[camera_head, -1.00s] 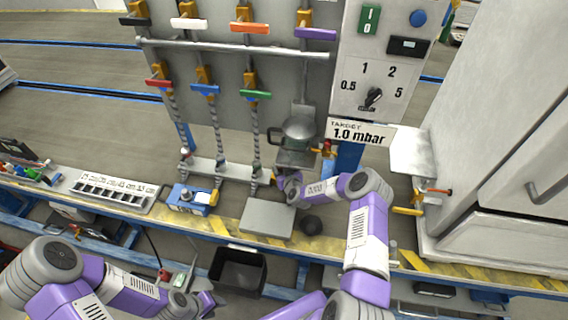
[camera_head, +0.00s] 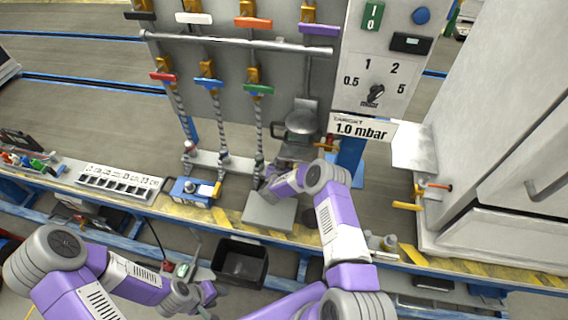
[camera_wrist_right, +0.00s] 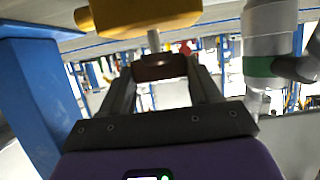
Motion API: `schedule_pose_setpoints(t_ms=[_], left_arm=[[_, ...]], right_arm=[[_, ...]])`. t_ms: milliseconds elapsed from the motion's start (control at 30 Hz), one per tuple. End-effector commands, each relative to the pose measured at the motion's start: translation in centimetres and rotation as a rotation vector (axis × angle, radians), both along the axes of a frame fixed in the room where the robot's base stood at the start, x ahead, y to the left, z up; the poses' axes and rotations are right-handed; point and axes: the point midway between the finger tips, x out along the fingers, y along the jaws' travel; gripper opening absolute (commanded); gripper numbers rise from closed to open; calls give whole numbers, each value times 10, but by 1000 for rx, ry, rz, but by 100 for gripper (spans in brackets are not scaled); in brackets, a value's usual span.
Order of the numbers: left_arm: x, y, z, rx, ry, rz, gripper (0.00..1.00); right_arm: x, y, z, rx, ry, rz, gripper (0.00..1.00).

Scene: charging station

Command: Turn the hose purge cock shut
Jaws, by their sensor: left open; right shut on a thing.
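A yellow valve body (camera_wrist_right: 145,14) with a short metal stem shows at the top of the right wrist view. I take it for the hose purge cock. My right gripper (camera_wrist_right: 158,76) is shut on the dark brown-red handle (camera_wrist_right: 160,66) at the stem's end. A hose fitting with a green band (camera_wrist_right: 265,66) stands at the right of that view. In the head view my right wrist is low by the green-handled hose (camera_head: 258,122), and hides the cock. My left gripper (camera_head: 211,292) is open and empty, low in front of the bench.
A grey plate (camera_head: 268,213) and a blue device (camera_head: 190,191) sit on the bench by my right wrist. A pot (camera_head: 302,124) stands behind it. A black bin (camera_head: 240,262) hangs at the front edge. A blue post (camera_wrist_right: 40,90) is close left in the wrist view.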

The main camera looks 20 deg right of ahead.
Motion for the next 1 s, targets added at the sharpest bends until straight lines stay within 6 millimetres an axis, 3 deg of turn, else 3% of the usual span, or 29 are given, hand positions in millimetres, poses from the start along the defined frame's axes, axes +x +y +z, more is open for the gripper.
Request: schedule_pose_setpoints(t_ms=[333,367,500,833,1000], left_arm=[[0,0,0,0,0,0,43],[0,0,0,0,0,0,43],[0,0,0,0,0,0,43],[0,0,2,0,0,0,43],[0,0,10,0,0,0,43]], right_arm=[[1,-1,1,1,-3,-4,31],[1,-1,1,1,-3,-4,66],[0,-1,1,1,-2,-4,87],[-2,2,2,1,0,0,87],[-15,13,11,1,2,0,87]])
